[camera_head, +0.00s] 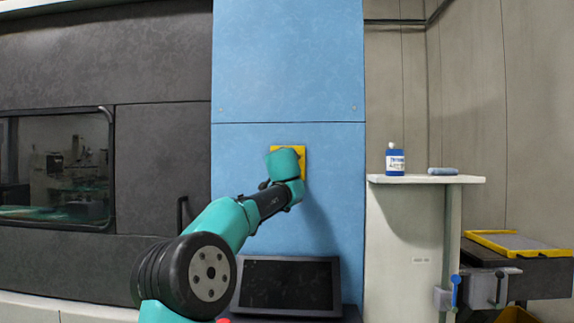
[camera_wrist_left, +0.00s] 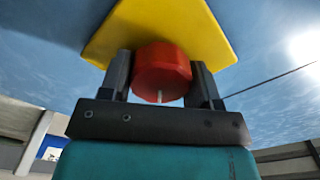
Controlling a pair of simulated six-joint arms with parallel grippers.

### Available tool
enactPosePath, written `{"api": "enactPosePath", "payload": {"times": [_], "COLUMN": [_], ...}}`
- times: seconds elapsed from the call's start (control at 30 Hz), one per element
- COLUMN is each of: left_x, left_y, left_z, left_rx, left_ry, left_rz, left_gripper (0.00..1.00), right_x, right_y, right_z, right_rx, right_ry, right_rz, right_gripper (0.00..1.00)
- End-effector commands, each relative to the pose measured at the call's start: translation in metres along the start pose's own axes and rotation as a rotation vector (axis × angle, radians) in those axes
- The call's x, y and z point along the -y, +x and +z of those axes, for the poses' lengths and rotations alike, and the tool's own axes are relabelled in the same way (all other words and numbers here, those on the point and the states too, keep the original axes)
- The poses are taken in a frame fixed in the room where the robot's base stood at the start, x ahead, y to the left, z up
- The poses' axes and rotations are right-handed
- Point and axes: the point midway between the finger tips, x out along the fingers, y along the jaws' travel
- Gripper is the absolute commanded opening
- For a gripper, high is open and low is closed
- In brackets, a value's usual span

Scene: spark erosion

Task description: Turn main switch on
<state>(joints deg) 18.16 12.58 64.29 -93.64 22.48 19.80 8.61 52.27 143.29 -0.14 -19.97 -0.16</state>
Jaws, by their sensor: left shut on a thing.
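The main switch has a yellow plate (camera_head: 302,168) on the blue cabinet front (camera_head: 288,70). My left arm reaches up to it in the head view and hides most of the plate and the knob. In the left wrist view the yellow plate (camera_wrist_left: 165,25) fills the top, with a round red knob (camera_wrist_left: 161,72) standing out from it. My left gripper (camera_wrist_left: 162,80) has one dark finger on each side of the red knob and is shut on it. A small pale line shows on the knob's near edge. My right gripper is not in view.
A dark monitor (camera_head: 288,284) stands below the switch. A dark machine with a window (camera_head: 55,165) is at the left. At the right, a pale shelf (camera_head: 425,180) holds a blue bottle (camera_head: 395,160) and a blue-grey cloth-like item (camera_head: 442,171).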

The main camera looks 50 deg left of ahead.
Motion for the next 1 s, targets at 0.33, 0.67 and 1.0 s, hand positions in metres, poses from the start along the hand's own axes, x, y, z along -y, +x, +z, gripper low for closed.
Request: {"api": "enactPosePath", "payload": {"times": [0.33,0.67,1.0], "left_x": [0.0001,-0.0002,-0.0005], "left_y": [-0.0003,-0.0003,-0.0003], "left_z": [-0.0004,-0.0003,-0.0002], "left_rx": [-0.001,-0.002,-0.002], "left_ry": [0.329,0.619,0.783], "left_rz": [-0.001,-0.001,-0.001], "left_gripper": [0.33,0.33,0.33], "right_x": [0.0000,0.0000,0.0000], "right_y": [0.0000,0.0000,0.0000], "right_z": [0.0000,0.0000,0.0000], "right_rx": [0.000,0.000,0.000], "right_ry": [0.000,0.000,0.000], "right_rz": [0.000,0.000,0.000], "right_gripper": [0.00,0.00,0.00]}}
